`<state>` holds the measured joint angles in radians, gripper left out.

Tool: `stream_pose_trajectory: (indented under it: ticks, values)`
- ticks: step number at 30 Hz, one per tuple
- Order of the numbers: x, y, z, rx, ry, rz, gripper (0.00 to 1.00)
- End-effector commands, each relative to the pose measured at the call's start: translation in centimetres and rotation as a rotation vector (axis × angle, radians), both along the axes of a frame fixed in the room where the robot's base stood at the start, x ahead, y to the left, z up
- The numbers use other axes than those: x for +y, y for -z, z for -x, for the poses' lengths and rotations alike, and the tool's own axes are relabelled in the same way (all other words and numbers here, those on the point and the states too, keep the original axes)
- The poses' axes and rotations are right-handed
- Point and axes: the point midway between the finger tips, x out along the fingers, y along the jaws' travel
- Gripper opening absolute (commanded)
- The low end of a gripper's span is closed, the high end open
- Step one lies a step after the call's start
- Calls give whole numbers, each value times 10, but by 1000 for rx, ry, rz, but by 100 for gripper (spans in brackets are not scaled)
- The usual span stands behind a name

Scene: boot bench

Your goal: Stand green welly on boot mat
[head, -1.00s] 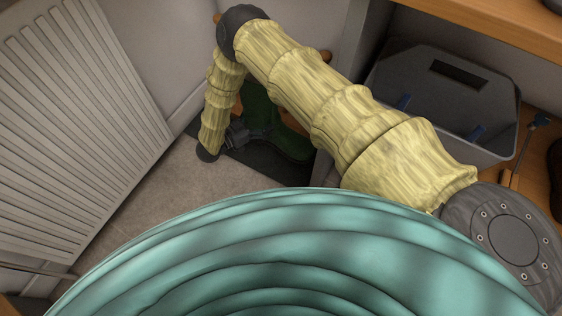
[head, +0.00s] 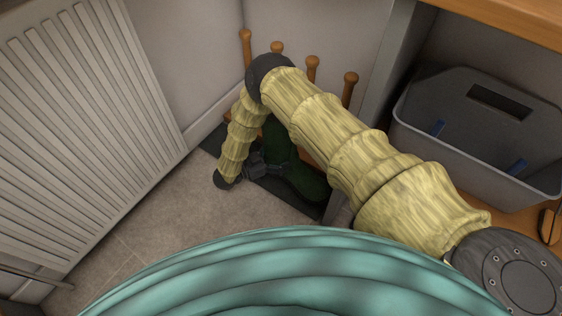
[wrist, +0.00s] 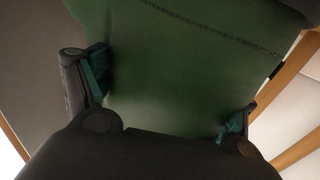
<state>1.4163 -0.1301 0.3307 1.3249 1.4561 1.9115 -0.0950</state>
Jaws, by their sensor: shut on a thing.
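The green welly (head: 307,182) is in the far corner, partly hidden behind my arm in the head view. Its shaft looks upright and its toe points to the lower right. My gripper (head: 262,166) is shut on its shaft from the left. In the wrist view the green shaft (wrist: 165,65) fills the space between the two fingers. The dark boot mat (head: 212,139) lies on the floor under and around the boot. I cannot tell whether the sole touches the mat.
A wooden rack with several pegs (head: 312,68) stands behind the boot. A white radiator (head: 80,130) is along the left wall. A grey bin (head: 475,150) sits on the wooden bench at right. Bare floor (head: 180,205) lies left of the mat.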

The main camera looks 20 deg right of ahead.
Motion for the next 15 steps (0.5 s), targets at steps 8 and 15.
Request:
stream_pose_trajectory:
  ticks: [8, 15]
  values:
    - [2, 31, 0, 0, -3, 1, 14]
    - [2, 32, 0, 0, -3, 1, 14]
